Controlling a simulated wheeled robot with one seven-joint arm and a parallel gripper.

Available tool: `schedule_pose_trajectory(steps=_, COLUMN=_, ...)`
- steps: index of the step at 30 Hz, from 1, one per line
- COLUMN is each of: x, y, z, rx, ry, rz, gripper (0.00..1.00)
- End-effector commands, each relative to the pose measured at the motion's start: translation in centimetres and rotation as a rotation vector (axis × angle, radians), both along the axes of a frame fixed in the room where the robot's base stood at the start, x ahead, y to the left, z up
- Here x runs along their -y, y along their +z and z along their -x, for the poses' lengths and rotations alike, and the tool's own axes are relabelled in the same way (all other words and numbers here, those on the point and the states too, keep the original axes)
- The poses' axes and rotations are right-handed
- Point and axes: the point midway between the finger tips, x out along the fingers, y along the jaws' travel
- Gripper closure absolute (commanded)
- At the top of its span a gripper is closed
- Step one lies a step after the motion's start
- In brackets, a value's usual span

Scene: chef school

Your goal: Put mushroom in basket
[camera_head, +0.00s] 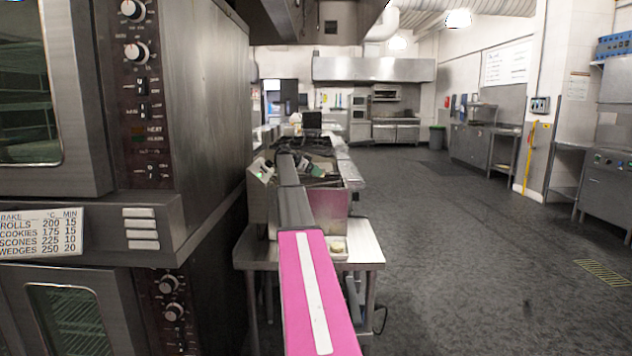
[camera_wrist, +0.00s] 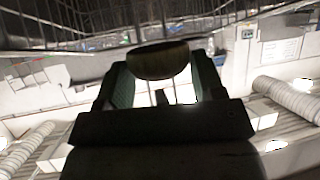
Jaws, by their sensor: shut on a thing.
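In the wrist view my gripper (camera_wrist: 160,75) is shut on a dark brownish, rounded thing (camera_wrist: 158,61) that looks like the mushroom. It sits between the two dark fingertips, and its far side is hidden. In the head view my arm reaches forward over the steel table, and the gripper end is small and cluttered there, so the mushroom cannot be made out. I cannot clearly pick out a basket in either view. Thin dark bars cross the top of the wrist view; what they belong to is unclear.
A steel table (camera_head: 368,247) stands ahead under my arm, with a small pale item (camera_head: 338,246) near its front edge. A tall oven (camera_head: 205,95) stands close on the left. Open grey floor (camera_head: 450,240) lies to the right, with steel counters along the far right wall.

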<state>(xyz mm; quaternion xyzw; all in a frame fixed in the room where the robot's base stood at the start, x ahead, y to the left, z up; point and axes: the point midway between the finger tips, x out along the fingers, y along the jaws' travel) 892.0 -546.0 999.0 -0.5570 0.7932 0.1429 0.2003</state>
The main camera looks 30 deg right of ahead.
Motion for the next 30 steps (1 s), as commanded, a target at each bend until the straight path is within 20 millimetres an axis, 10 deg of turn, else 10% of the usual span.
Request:
schedule_pose_trajectory(steps=12, x=0.3, y=-4.2, z=-0.3, rx=0.0, ry=0.001, rz=0.0, gripper=0.6)
schedule_pose_trajectory(steps=30, x=0.3, y=-5.1, z=-0.3, rx=0.0, ry=0.001, rz=0.0, gripper=0.6)
